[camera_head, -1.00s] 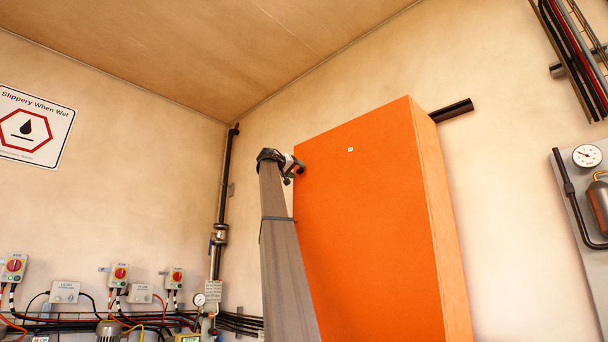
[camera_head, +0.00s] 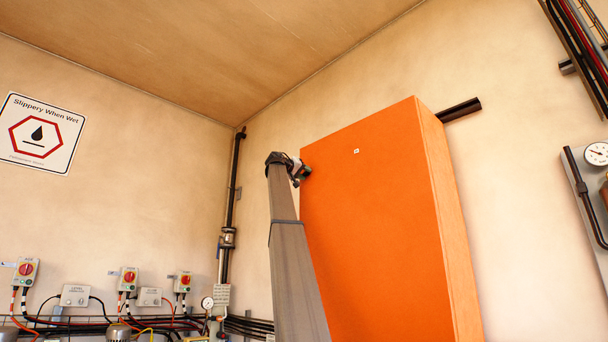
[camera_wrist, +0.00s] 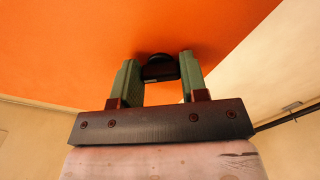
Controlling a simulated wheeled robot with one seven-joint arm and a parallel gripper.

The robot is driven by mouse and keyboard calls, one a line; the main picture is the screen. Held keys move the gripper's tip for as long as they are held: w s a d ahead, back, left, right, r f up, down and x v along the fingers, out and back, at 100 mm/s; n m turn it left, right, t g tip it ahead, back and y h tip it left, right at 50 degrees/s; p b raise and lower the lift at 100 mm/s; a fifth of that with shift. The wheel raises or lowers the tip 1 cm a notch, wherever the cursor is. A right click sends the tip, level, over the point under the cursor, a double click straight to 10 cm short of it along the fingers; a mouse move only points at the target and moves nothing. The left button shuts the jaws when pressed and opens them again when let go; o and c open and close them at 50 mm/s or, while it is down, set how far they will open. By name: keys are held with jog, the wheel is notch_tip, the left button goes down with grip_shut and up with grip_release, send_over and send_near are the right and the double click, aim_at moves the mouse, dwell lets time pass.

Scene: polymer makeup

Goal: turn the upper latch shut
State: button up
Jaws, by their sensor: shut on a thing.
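The orange cabinet (camera_head: 385,225) hangs on the wall, its broad front face and right side visible. My gripper (camera_head: 301,172) is at the upper left edge of the cabinet in the head view. In the wrist view my gripper (camera_wrist: 159,76) has its two green fingers on either side of a black latch (camera_wrist: 160,66) on the orange face, and is shut on it. The fingers cover the latch's sides. The latch is too small and hidden to make out in the head view, so its exact angle is hard to tell.
A dark pipe (camera_head: 459,109) sticks out beside the cabinet's upper right. A vertical pipe (camera_head: 232,190) runs down the wall corner at left. Switch boxes (camera_head: 128,279) and cables line the lower left wall. The wall left of the cabinet is mostly bare.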

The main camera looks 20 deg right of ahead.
jog(key=n, duration=0.5)
jog(key=shift+n, duration=0.4)
jog(key=n, duration=0.5)
jog(key=shift+s+r, duration=0.1)
jog(key=shift+n, duration=0.3)
jog(key=o, duration=0.9)
